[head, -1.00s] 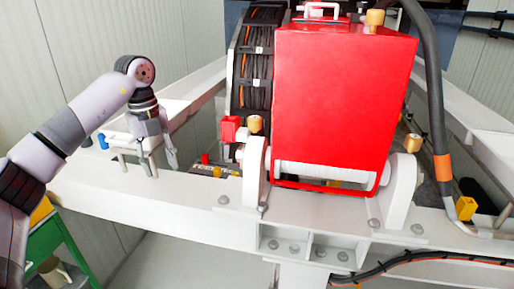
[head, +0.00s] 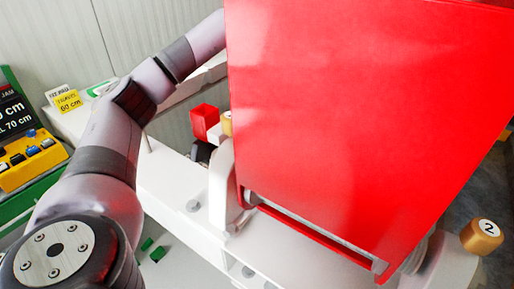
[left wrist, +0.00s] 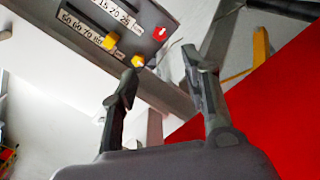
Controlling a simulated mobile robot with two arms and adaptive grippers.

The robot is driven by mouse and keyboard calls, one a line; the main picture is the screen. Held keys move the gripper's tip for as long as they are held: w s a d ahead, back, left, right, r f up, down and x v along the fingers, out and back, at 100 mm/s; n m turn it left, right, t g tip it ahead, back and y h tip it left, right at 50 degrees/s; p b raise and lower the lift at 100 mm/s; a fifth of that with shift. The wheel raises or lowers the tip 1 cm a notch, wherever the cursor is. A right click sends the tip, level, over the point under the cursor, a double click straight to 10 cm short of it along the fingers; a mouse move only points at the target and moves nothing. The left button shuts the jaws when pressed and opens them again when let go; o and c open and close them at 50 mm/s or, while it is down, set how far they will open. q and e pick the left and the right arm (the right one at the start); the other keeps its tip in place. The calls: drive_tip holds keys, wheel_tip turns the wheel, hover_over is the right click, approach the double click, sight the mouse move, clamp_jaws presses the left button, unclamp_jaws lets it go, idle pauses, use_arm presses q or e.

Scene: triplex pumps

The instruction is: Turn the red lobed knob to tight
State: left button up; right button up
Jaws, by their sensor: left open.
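A small red knob (left wrist: 160,33), which looks like the red lobed knob, sits on a grey panel (left wrist: 85,12) with printed number scales in the left wrist view. It is beyond my left gripper's fingertips and apart from them. My left gripper (left wrist: 159,66) is open with nothing between its fingers. In the head view my left arm reaches forward behind the large red housing (head: 350,120), which hides the gripper and the knob. My right gripper is in neither view now.
Yellow knobs (left wrist: 109,41) sit on the same panel, close to the left finger. A red surface (left wrist: 285,110) stands close to the right finger. In the head view, a red block (head: 204,121) and the white frame (head: 165,190) lie beside my arm.

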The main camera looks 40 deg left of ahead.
use_arm(q)
wheel_tip(320, 180, down, 14)
drive_tip(key=shift+s+f, duration=0.1)
drive_tip(key=shift+f, duration=0.85)
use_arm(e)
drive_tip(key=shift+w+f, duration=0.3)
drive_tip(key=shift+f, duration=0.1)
use_arm(q)
drive_tip(key=shift+c, duration=0.2)
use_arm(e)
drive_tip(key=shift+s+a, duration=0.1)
use_arm(q)
drive_tip(key=shift+c, duration=0.6)
clamp_jaws()
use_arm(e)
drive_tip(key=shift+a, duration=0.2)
